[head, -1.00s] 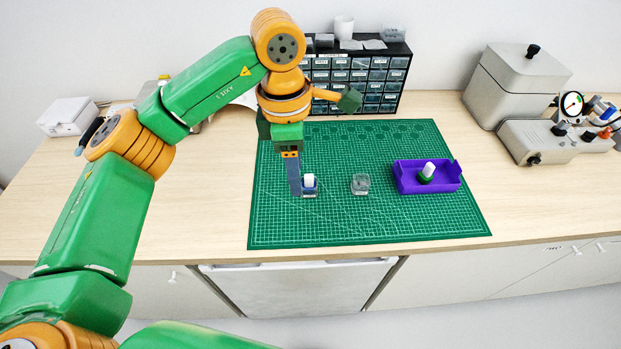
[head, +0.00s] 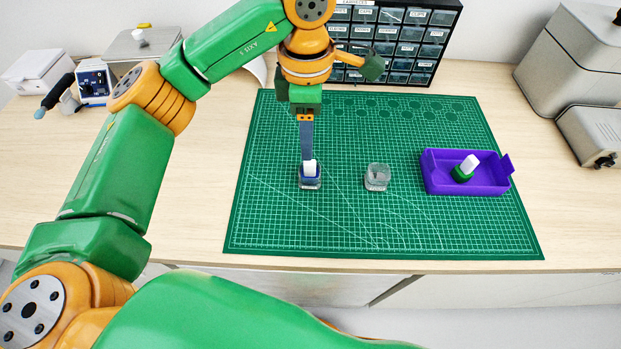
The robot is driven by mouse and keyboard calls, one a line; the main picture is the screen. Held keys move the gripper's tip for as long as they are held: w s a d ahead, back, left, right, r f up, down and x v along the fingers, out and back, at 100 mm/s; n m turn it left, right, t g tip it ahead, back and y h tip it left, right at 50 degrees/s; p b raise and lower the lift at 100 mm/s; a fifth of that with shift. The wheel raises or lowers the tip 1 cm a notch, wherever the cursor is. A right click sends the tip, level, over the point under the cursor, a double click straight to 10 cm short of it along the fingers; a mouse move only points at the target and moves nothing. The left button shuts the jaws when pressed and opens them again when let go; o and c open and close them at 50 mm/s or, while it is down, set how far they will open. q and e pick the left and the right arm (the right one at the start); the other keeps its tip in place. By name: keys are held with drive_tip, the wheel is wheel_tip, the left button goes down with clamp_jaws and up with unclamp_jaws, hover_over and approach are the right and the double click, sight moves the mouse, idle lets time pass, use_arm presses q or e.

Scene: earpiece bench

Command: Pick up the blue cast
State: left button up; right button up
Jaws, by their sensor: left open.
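The blue cast (head: 311,170) has a white upper part and a blue lower part. It stands upright in a small clear holder (head: 311,184) on the left half of the green mat. My left gripper (head: 307,158) points straight down just behind and above the cast, and is open. Its fingers show nearly edge-on, and their tips are partly hidden behind the cast. I cannot tell whether they touch it. My right gripper is not in view.
An empty-looking clear holder (head: 377,177) stands to the right on the green mat (head: 300,235). A purple tray (head: 432,184) with a green and white cast (head: 465,168) is farther right. A drawer cabinet (head: 410,45) stands behind the mat. The mat's front is clear.

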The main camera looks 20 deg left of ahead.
sight(310, 171)
use_arm(q)
wheel_tip(310, 171, down, 6)
drive_tip(key=p, duration=0.2)
drive_tip(key=shift+d+f+p, duration=0.15)
drive_tip(key=shift+f+p, duration=0.05)
drive_tip(key=shift+p, duration=0.2)
drive_tip(key=shift+f, duration=0.25)
clamp_jaws()
